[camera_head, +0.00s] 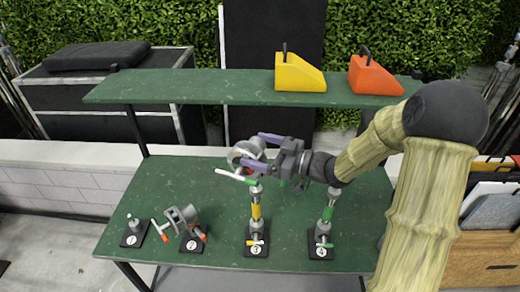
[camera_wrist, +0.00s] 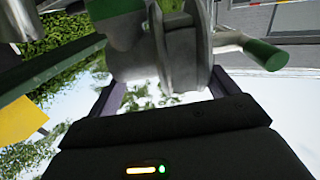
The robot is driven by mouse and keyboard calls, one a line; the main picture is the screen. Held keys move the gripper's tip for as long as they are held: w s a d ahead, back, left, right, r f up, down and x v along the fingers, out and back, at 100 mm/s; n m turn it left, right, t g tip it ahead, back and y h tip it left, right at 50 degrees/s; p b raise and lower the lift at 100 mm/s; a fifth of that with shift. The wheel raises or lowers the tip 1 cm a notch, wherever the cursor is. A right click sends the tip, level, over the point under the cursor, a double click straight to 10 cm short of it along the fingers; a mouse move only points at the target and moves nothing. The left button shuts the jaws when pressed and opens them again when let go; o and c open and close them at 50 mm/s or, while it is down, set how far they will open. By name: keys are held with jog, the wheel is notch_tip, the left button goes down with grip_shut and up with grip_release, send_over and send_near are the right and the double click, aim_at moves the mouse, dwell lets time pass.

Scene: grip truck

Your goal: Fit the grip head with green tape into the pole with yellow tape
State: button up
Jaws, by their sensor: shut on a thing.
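My gripper (camera_head: 254,151) is shut on a grey metal grip head (camera_head: 240,153) with a green-tipped handle. The grip head is above the table, directly over or at the top of the pole with yellow tape (camera_head: 256,212). That pole stands upright on the black base marked 3. I cannot tell whether the head touches the pole or sits in it. In the wrist view, the grip head (camera_wrist: 182,45) fills the space between my purple fingers, and its green handle end (camera_wrist: 265,55) points right. The pole's top is not clear there.
On the green table (camera_head: 165,180) stand another pole (camera_head: 328,215) on base 4, an orange-tipped grip head (camera_head: 182,220) at base 2, and a base marked 1 (camera_head: 135,232). A green shelf (camera_head: 190,86) above carries yellow (camera_head: 298,75) and orange (camera_head: 374,77) wedges.

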jog(key=shift+f+b, duration=1.1)
jog(key=shift+f, duration=0.4)
dwell(0.4)
jog(key=shift+f+b, duration=1.1)
jog(key=shift+f, duration=0.6)
jog(key=o, duration=1.8)
jog(key=shift+d+f, duration=0.1)
jog(key=b+v, duration=0.5)
jog(key=v, duration=1.2)
jog(key=shift+s+d, duration=0.1)
jog(key=shift+s, duration=0.1)
